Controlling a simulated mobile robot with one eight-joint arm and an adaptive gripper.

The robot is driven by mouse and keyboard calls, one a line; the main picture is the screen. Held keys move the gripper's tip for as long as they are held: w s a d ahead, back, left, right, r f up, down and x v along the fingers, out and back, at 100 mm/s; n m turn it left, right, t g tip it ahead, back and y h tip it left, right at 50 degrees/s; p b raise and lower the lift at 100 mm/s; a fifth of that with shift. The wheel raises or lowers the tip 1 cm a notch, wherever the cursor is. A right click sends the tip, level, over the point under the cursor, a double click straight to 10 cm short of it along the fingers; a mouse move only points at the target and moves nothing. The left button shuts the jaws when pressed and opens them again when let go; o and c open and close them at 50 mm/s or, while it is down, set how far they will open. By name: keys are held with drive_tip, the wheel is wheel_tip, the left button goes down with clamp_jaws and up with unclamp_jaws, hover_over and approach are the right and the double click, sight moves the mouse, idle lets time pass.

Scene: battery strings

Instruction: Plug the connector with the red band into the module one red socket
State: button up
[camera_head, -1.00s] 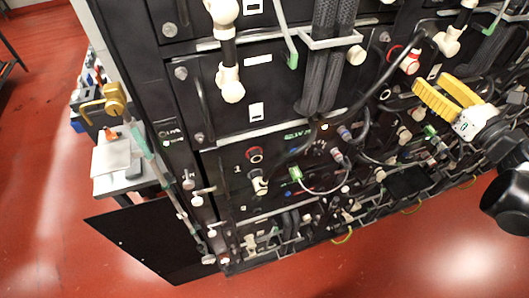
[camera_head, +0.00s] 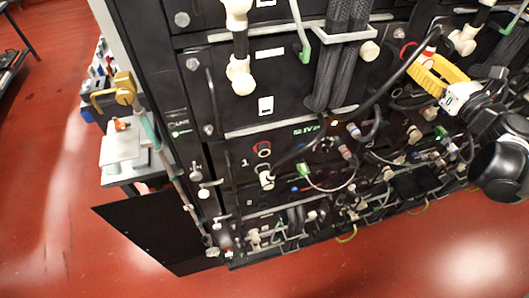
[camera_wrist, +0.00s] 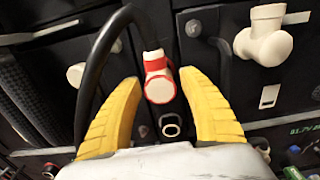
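The connector with the red band (camera_wrist: 157,80) is white, on a thick black cable, and sits between my gripper's yellow fingers in the wrist view. Gaps show on both sides of it. My gripper (camera_wrist: 160,100) is open around it; a dark round opening with a pale rim (camera_wrist: 171,128) shows just below. In the head view the connector (camera_head: 428,50) is partly hidden by my gripper (camera_head: 436,72) at the upper right.
Black battery modules with handles, white connectors and several hanging cables surround the gripper. Thick braided cables (camera_head: 340,60) hang between it and module one's socket. A side stand (camera_head: 122,147) is at left. Red floor (camera_head: 60,230) is open at the lower left.

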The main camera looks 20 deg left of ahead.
clamp_jaws()
drive_tip(key=shift+s+d, duration=0.15)
drive_tip(key=shift+s, duration=0.1)
drive_tip(key=shift+v, duration=1.15)
drive_tip(key=shift+s+d+b, duration=0.25)
drive_tip(key=shift+s+b, duration=0.05)
drive_tip(key=shift+s, duration=0.05)
drive_tip(key=shift+v, duration=2.45)
